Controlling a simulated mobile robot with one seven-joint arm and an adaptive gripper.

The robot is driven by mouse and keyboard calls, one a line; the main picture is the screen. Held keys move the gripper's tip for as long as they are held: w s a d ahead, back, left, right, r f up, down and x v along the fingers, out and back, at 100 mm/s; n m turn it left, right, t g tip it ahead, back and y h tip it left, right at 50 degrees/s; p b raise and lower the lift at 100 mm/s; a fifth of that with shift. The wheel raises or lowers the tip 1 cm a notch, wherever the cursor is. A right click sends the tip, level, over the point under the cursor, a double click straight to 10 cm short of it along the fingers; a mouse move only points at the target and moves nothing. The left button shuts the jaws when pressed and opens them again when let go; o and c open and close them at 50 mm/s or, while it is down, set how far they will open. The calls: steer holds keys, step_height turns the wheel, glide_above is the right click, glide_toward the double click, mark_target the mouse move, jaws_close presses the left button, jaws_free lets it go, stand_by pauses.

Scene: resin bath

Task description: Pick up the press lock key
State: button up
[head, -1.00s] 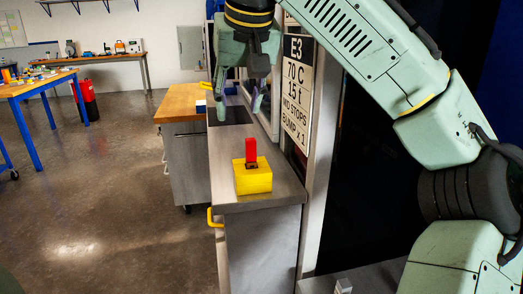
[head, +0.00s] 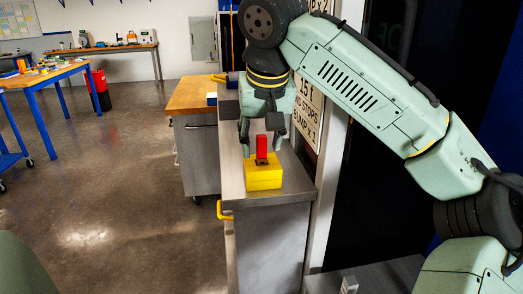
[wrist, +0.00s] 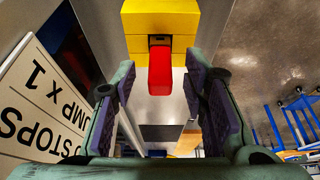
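The press lock key is the red upright piece (head: 261,147) standing in the dark slot of a yellow block (head: 263,178). The block sits on the near end of a narrow steel counter. My gripper (head: 262,140) is open above the block, with its fingers to either side of the red key and apart from it. In the wrist view the red key (wrist: 160,70) lies between the two open finger pads, toward the fingertips, with a gap on each side. The yellow block (wrist: 160,20) is beyond the fingertips. The key's lower end is hidden in the block.
A sign (head: 309,108) is on the upright panel right of the counter. A yellow handle (head: 223,211) sticks out at the counter's left side. A wood-topped cabinet (head: 192,97) stands behind. Open floor lies to the left.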

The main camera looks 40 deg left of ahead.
steer(key=shift+f, duration=0.15)
jaws_close()
stand_by(0.4)
